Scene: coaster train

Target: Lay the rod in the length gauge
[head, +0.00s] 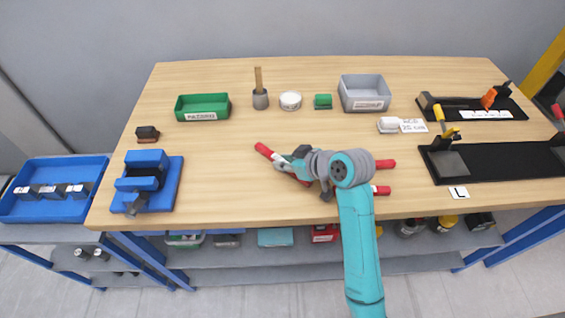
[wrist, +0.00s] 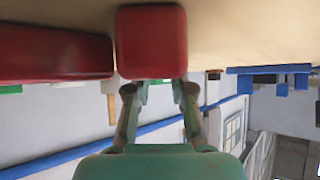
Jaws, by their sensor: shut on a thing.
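My gripper (head: 300,166), partly hidden by my own wrist, is shut on a red rod (head: 265,151) left of my arm, low over or at the table. In the wrist view the held rod (wrist: 151,40) fills the space between the fingers; I cannot tell whether it touches the table. Another red rod (wrist: 50,56) lies close to its left there. Two red ends (head: 385,163) (head: 381,190) show right of my arm; their middles are hidden. A long black fixture (head: 505,162) with a grey block and yellow handle, beside an "L" card (head: 458,193), appears to be the length gauge.
A second black fixture (head: 470,104) with an orange part stands behind. A blue vise-like device (head: 172,170), green tray (head: 203,105) and grey bin (head: 364,92) stand on the table. A blue tray (head: 75,203) stands left. Table between my arm and the right fixtures is mostly clear.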

